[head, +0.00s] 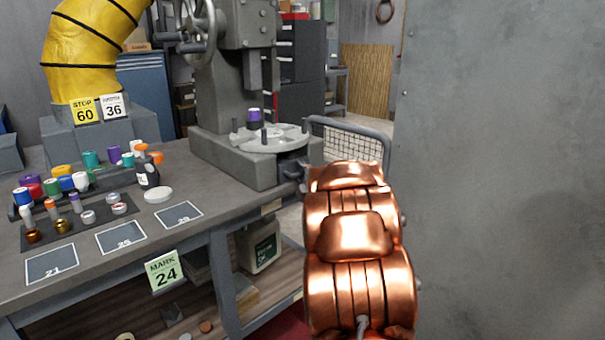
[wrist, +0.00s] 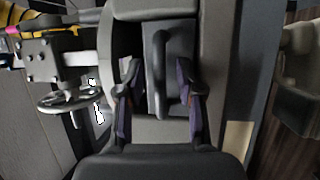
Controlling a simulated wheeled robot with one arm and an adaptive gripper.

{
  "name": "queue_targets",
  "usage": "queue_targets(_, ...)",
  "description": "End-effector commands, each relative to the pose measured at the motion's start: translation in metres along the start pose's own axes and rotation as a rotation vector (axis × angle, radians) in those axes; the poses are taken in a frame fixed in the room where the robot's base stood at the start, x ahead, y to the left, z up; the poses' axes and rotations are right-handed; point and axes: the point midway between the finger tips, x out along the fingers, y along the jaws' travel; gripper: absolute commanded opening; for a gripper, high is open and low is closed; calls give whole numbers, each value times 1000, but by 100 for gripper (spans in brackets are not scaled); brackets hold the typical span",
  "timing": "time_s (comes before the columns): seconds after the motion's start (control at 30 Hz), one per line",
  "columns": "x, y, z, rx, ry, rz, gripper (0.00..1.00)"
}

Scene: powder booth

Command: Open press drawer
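The grey press (head: 225,95) stands on the workbench, with a round table on its base. In the wrist view, the drawer front (wrist: 182,45) is a grey panel set in the press base. Its grey bar handle (wrist: 160,75) runs up and down the picture. My gripper (wrist: 160,82) has its two dark purple fingers apart, one on each side of the handle, with visible gaps. The drawer looks closed, though its edges are partly hidden. In the head view, my copper arm hides part of the press's right side, and the gripper (head: 293,170) is small and dark there.
The bench (head: 190,170) holds several coloured jars, a dark bottle (head: 147,168) and a white lid (head: 158,195). A purple-topped jar (head: 254,117) stands on the press table. A grey wall panel (head: 500,170) fills the right. A wire-mesh guard (head: 350,145) stands behind my arm.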

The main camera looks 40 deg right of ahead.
Motion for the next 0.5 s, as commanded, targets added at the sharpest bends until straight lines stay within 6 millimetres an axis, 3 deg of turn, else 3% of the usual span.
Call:
queue_targets(0.03, 0, 0, 0, 0, 0, 0, 35)
queue_targets(0.37, 0, 0, 0, 0, 0, 0, 0)
queue_targets(0.5, 0, 0, 0, 0, 0, 0, 0)
